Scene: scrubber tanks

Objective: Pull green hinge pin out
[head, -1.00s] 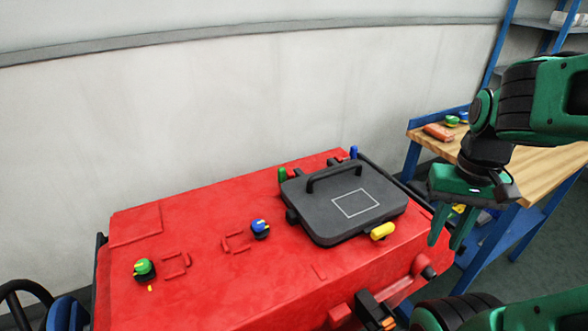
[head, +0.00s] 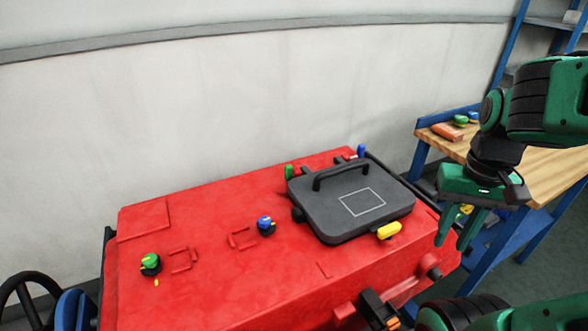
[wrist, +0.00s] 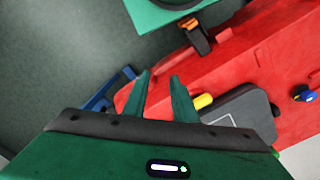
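The green hinge pin (head: 289,172) stands upright at the back left corner of the dark grey lid (head: 335,226) in the head view. A blue pin (head: 361,151) stands at the lid's back right corner. The lid lies flat on the red tank top, with a raised handle (head: 340,170) and a yellow piece (head: 389,231) at its front edge. My gripper (head: 452,242) is open and empty, pointing down at the tank's right end, well apart from the green pin. In the wrist view my gripper (wrist: 161,76) has nothing between its fingers, and the lid (wrist: 240,112) is partly hidden.
The red tank (head: 215,295) carries a green-topped knob (head: 150,264) and a blue-topped knob (head: 265,225) left of the lid. A wooden workbench (head: 545,166) with a blue frame stands behind my gripper. A pale wall (head: 200,110) rises behind the tank.

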